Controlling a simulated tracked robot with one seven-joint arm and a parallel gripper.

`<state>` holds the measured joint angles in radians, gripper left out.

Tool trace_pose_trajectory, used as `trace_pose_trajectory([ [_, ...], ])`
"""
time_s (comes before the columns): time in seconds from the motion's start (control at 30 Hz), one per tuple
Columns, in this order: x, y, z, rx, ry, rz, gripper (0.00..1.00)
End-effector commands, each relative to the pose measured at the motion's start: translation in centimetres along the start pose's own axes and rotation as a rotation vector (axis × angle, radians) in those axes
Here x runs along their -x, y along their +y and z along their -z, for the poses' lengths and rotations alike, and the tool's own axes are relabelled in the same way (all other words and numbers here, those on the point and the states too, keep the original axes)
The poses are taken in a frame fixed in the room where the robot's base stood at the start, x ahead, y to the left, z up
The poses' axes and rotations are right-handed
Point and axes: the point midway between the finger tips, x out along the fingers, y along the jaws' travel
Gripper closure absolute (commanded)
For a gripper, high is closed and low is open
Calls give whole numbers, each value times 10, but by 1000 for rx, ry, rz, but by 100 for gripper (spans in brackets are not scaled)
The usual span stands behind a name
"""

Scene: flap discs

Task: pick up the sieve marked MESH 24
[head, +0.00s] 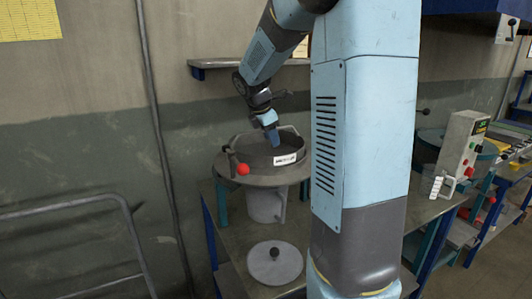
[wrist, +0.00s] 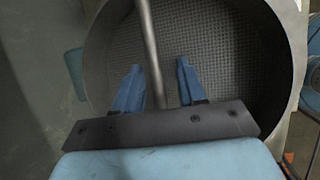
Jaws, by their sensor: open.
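A round grey sieve (head: 262,153) with a white label sits on a stand at the centre of the head view. The label's writing is too small to read surely. In the wrist view the sieve's wire mesh (wrist: 222,60) and high rim fill most of the picture. A grey bar (wrist: 148,35) crosses over the mesh. My gripper (head: 272,137) is over the sieve, pointing down. Its blue fingers (wrist: 158,66) are open, one on each side of the bar in the wrist view. I cannot tell whether either finger touches it.
A clamp lever with a red knob (head: 242,169) stands at the sieve's left front. A grey bucket (head: 264,206) is below the sieve. A round lid (head: 275,265) with a black knob lies on the bench. A control box (head: 461,142) stands at right. A wall shelf (head: 225,63) is behind.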

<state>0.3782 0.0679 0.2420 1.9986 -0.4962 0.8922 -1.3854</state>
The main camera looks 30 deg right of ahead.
Motion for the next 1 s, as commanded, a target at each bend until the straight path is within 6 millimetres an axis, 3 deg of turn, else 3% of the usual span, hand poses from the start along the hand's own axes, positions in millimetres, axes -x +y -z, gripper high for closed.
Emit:
trace_pose_trajectory([
  [0.13, 0, 0, 0, 0, 0, 0, 61],
  [0.53, 1, 0, 0, 0, 0, -1, 100],
  [1.0, 2, 1, 0, 0, 0, -2, 100],
])
